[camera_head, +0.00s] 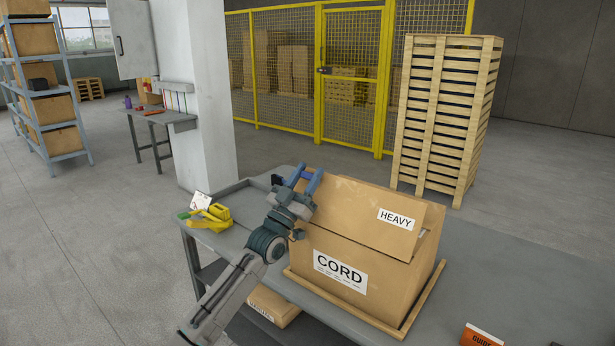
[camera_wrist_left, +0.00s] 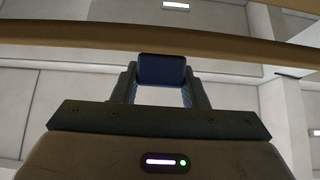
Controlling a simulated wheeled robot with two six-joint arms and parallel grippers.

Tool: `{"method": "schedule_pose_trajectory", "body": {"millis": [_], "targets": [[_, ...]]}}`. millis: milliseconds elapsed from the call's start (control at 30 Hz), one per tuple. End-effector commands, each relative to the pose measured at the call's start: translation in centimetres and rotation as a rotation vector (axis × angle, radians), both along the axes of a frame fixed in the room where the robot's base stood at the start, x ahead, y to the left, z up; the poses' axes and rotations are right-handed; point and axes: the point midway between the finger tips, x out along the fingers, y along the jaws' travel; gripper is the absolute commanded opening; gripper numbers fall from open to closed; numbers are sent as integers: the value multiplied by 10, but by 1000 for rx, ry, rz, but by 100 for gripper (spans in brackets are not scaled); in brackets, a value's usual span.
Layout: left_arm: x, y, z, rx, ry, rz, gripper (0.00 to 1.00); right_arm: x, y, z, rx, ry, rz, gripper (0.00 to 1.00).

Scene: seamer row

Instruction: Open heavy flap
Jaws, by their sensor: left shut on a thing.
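A cardboard carton (camera_head: 390,290) marked CORD stands on a wooden board on the grey bench. Its flap (camera_head: 365,212), labelled HEAVY, is a broad sloping panel on top, with a narrow gap showing under its right end. Exactly where the fingers grip is hard to see. In the left wrist view the gripper (camera_wrist_left: 162,75) shows below a brown cardboard strip (camera_wrist_left: 160,40) that crosses the picture. My right gripper is not in view.
A yellow tape dispenser (camera_head: 210,217) stands on the bench (camera_head: 535,265) left of the carton. An orange sign (camera_head: 480,337) is at the bench's front right. A pallet stack (camera_head: 446,115) stands behind. Another carton (camera_head: 272,306) sits below the bench top.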

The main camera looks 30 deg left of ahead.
Motion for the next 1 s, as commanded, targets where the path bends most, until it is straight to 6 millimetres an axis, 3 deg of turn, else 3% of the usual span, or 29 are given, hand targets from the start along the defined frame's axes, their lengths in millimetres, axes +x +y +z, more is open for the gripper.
{"method": "schedule_pose_trajectory", "body": {"millis": [633,667,767,1000], "targets": [[0,0,2,1,-3,0,0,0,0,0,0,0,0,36],[0,0,2,1,-3,0,42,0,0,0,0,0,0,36],[0,0,2,1,-3,0,61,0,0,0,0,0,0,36],[0,0,1,1,-1,1,62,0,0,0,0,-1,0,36]]}}
